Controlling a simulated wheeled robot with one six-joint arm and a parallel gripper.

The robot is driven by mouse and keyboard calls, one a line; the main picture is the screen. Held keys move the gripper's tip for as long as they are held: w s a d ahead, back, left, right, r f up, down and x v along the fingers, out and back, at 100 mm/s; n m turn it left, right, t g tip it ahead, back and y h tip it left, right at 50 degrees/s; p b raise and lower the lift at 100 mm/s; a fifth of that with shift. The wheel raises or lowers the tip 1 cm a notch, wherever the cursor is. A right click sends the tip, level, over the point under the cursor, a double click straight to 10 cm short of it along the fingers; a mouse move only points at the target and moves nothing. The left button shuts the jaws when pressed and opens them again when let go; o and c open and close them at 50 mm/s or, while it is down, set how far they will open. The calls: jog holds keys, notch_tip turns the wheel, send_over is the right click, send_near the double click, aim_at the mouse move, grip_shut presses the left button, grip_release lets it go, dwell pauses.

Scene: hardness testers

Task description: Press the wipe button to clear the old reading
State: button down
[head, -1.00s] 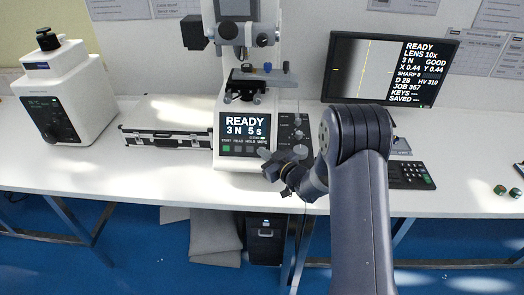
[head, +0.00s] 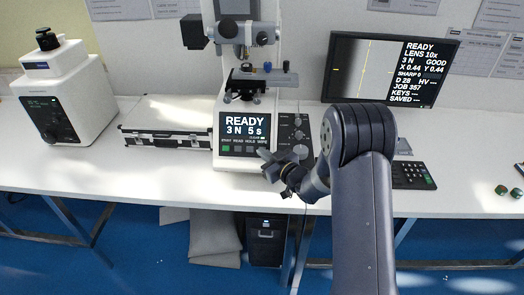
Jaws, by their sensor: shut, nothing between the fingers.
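The hardness tester (head: 228,100) stands on the bench with its front screen (head: 243,124) showing READY, 3 N, 5 s. Under the screen is a row of buttons, with a green start button (head: 226,148) at the left. The WIPE label (head: 262,141) is at the row's right end; the wipe button below it is largely hidden by my gripper. My gripper (head: 266,156) is shut and empty, its tips at the right end of that row. I cannot tell whether they touch the button. The monitor (head: 390,68) shows HV followed by dashes.
A silver-edged case (head: 168,138) lies left of the tester, and another white machine (head: 65,95) stands at the far left. A keyboard (head: 412,175) lies right of my arm. Small green-topped pieces (head: 502,190) sit at the far right. The front left bench is clear.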

jog(key=shift+s+r, duration=0.1)
jog(key=s, duration=0.1)
jog(key=s+r, duration=0.1)
jog(key=s, duration=0.1)
jog(key=s+r, duration=0.1)
jog(key=shift+s+r, duration=0.15)
jog(key=shift+r, duration=0.1)
dwell(0.3)
dwell(0.4)
jog(key=w+p, duration=0.1)
jog(key=p, duration=0.3)
jog(key=shift+f+p, duration=0.1)
jog(key=shift+p, duration=0.2)
jog(key=shift+s+a+r, duration=0.1)
jog(key=shift+s+r, duration=0.25)
jog(key=shift+s, duration=0.35)
jog(key=shift+s+d+r, duration=0.1)
jog(key=shift+s+r, duration=0.3)
jog(key=shift+s, duration=0.35)
jog(key=shift+s+a+r, duration=0.1)
jog(key=shift+s+r, duration=0.25)
jog(key=shift+s, duration=0.35)
